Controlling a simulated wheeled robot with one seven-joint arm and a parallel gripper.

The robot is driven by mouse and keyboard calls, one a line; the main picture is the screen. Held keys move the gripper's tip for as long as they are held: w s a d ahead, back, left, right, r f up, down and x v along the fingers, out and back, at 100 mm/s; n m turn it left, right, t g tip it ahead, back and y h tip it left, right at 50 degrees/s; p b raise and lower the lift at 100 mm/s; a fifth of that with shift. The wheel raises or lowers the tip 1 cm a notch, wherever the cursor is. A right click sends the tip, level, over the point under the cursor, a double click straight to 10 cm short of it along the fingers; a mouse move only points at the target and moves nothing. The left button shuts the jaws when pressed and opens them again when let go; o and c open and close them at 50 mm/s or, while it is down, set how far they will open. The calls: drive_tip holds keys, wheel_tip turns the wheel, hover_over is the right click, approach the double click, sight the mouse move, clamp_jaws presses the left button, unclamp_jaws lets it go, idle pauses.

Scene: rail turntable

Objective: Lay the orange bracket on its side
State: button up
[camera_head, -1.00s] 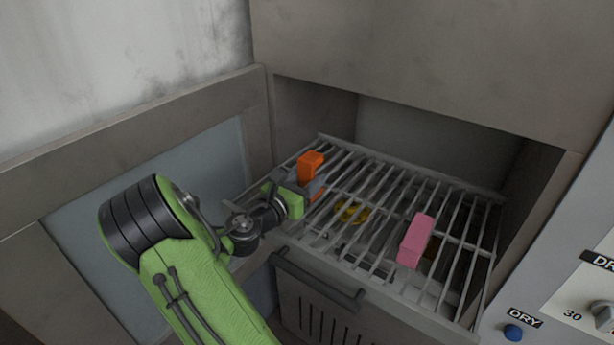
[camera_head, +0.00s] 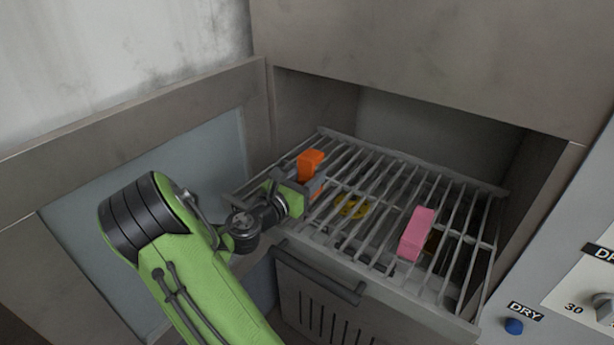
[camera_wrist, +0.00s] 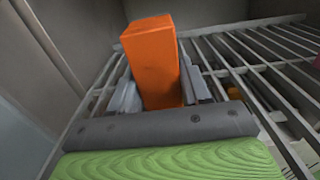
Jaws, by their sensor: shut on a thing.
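The orange bracket (camera_head: 311,162) stands upright at the left part of the wire rack (camera_head: 466,211). My gripper (camera_head: 306,184) is shut on its lower part, from the front left. In the wrist view the bracket (camera_wrist: 153,62) rises between the two grey fingers (camera_wrist: 158,98), one on each side. Its top is clear of the fingers. Its lower end is partly hidden by the gripper, so I cannot tell whether it touches the rack bars.
A pink block (camera_head: 417,234) is on the rack to the right. A yellow thing (camera_head: 351,207) shows beneath the bars. Chamber walls enclose the rack at the back and right. A drawer-like front with a handle (camera_head: 318,278) is below it. Bars between bracket and pink block are clear.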

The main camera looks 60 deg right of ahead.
drive_tip(key=o, duration=1.3)
drive_tip(key=shift+o, duration=0.2)
wheel_tip(320, 180, up, 10)
drive_tip(key=p, duration=0.4)
